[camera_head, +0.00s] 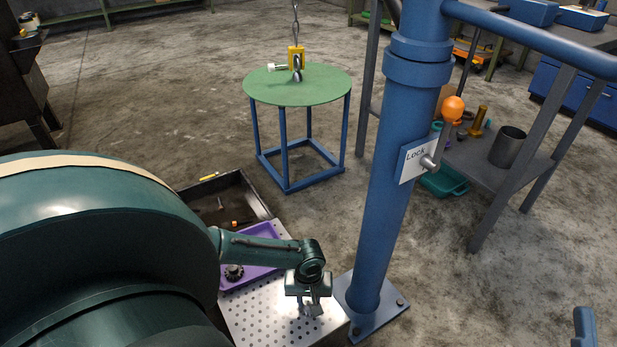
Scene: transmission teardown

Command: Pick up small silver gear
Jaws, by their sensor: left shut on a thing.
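My left gripper (312,308) reaches in from the left and points down over the perforated metal work surface (262,312), beside the blue post. Its jaws are shut on a small, bright silver piece. This looks like the small silver gear, but the fingers mostly hide it and its teeth cannot be made out. Whether it touches the surface is unclear. A darker gear (233,272) lies in the purple tray (262,231), left of the gripper.
A blue post (385,200) with an orange-knobbed lever and "Lock" sign stands close right of my gripper. Behind are a dark open bin (262,197) and a round green table (325,88) under a chain hook (296,62). A grey shelf (480,165) stands right.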

